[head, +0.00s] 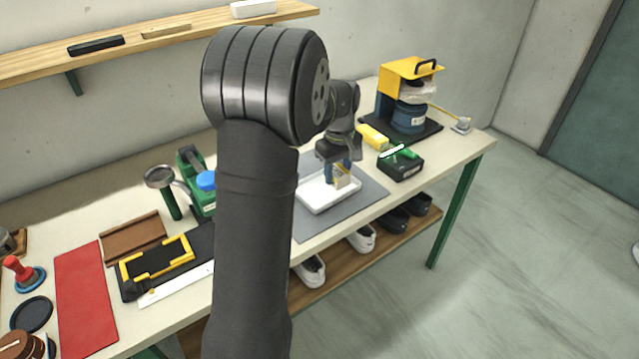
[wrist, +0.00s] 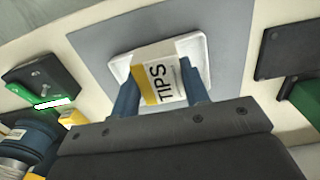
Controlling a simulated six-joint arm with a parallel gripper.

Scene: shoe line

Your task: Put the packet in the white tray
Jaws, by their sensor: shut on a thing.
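The packet (wrist: 158,74) is white with a yellow band and the letters TIPS. My gripper (wrist: 160,92) is shut on it, with a blue finger at each side, in the wrist view. The white tray (wrist: 201,45) lies behind the packet in that view, on a grey mat. In the head view the packet (head: 343,181) hangs from my gripper (head: 340,172) over the right part of the white tray (head: 312,208). I cannot tell whether the packet touches the tray floor. Part of the tray is hidden by the packet and the gripper.
The grey mat (head: 368,196) around the tray is clear. A black box (head: 400,168) with a green top and a yellow block (head: 372,136) stand to the right. A yellow and blue machine (head: 408,95) stands behind them. A green stand with a blue cap (head: 206,180) is left.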

